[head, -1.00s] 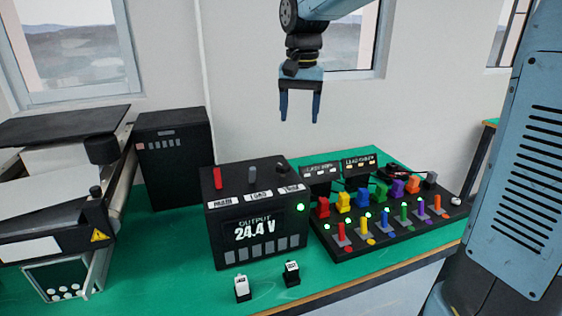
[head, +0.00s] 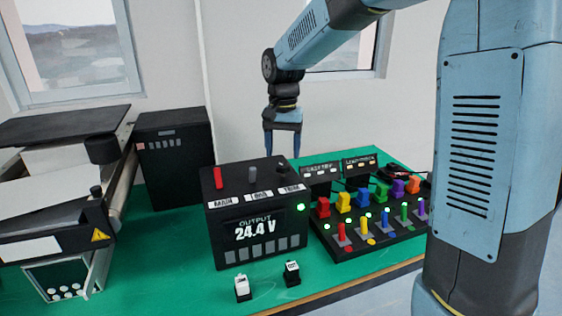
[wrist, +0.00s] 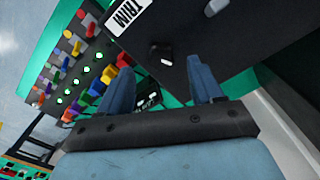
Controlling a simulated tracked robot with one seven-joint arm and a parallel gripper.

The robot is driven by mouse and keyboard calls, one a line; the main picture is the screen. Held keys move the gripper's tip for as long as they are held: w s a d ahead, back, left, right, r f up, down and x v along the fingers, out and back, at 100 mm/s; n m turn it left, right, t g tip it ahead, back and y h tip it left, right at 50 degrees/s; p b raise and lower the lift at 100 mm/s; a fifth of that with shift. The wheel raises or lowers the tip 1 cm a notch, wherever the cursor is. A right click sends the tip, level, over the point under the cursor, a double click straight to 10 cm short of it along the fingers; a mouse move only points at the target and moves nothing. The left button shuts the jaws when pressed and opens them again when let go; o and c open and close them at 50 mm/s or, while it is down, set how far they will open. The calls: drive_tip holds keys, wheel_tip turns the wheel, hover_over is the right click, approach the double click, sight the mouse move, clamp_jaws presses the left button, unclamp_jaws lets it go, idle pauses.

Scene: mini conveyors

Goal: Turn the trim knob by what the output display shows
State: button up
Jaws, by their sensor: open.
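The black power box (head: 215,240) stands on the green bench, and its output display (head: 255,230) reads 24.4 V. Its top front edge carries the labels MAIN, LOAD and TRIM. The trim knob (wrist: 160,53) is a small dark knob with a pale mark, beside the TRIM label (wrist: 128,12) in the wrist view. My gripper (head: 283,155) points down, open and empty, over the box's right rear part. In the wrist view the knob appears between and beyond my fingertips (wrist: 160,68). I cannot tell how high they are above it.
A red lever (head: 218,178) and a grey lever (head: 252,172) stand left of the trim knob. A panel of coloured switches (head: 345,255) is to the right. A conveyor (head: 50,225) is at left.

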sight(283, 165)
drive_tip(key=shift+f, duration=2.05)
drive_tip(key=c, duration=1)
drive_tip(key=shift+s+a, duration=0.1)
drive_tip(key=shift+a, duration=0.15)
drive_tip(key=shift+c, duration=0.3)
drive_tip(key=shift+d, duration=0.2)
drive_tip(key=shift+n, duration=0.3)
drive_tip(key=shift+d+n, duration=0.1)
drive_tip(key=shift+n, duration=3)
